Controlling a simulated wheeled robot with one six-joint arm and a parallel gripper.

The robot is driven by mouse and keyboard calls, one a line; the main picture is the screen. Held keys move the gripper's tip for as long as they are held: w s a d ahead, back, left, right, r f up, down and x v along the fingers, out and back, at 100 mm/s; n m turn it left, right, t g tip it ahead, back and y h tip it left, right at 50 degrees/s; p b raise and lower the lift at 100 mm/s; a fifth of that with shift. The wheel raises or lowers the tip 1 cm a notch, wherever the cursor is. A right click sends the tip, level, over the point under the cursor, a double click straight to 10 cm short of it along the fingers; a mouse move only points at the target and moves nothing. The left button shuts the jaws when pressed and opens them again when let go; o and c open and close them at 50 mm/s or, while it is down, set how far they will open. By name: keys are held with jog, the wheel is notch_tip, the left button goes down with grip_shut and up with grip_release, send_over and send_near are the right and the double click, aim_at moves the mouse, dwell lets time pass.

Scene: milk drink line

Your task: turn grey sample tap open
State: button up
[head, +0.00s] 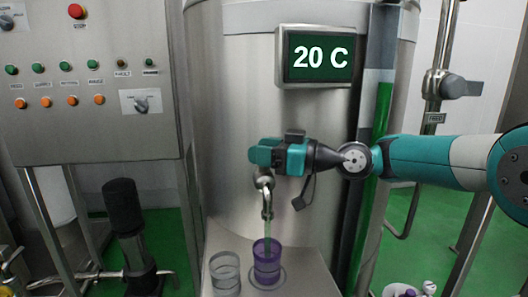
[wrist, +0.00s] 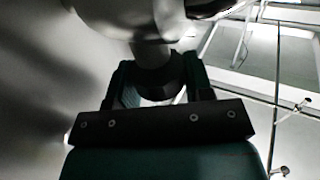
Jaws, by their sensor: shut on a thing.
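The grey sample tap (head: 265,184) sticks out low on the front of the steel tank, its curved spout pointing down. My gripper (head: 262,157) is at the top of the tap and shut on it; the jaws hide the handle, so its angle cannot be told. In the wrist view, my gripper's fingers (wrist: 157,88) lie on both sides of a dark round part. A purple cup (head: 267,268) stands upright under the spout on the steel shelf. A thin pale-green streak runs between spout and cup; I cannot tell whether it is liquid.
A clear cup (head: 225,274) stands left of the purple one on the shelf (head: 308,272). A display (head: 318,57) reads 20 C above. A control panel (head: 85,100) is at left, a black pump (head: 128,225) below it. A feed valve (head: 447,86) and small bottles (head: 408,291) are at right.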

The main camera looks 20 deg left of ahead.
jog(key=o, duration=0.9)
jog(key=shift+a, duration=0.1)
jog(key=shift+d, duration=0.5)
jog(key=d+b, duration=0.1)
jog(key=d, duration=0.4)
jog(key=d+b, duration=0.1)
jog(key=d, duration=0.5)
jog(key=d+b, duration=0.1)
jog(key=d, duration=0.4)
jog(key=shift+w+d, duration=0.25)
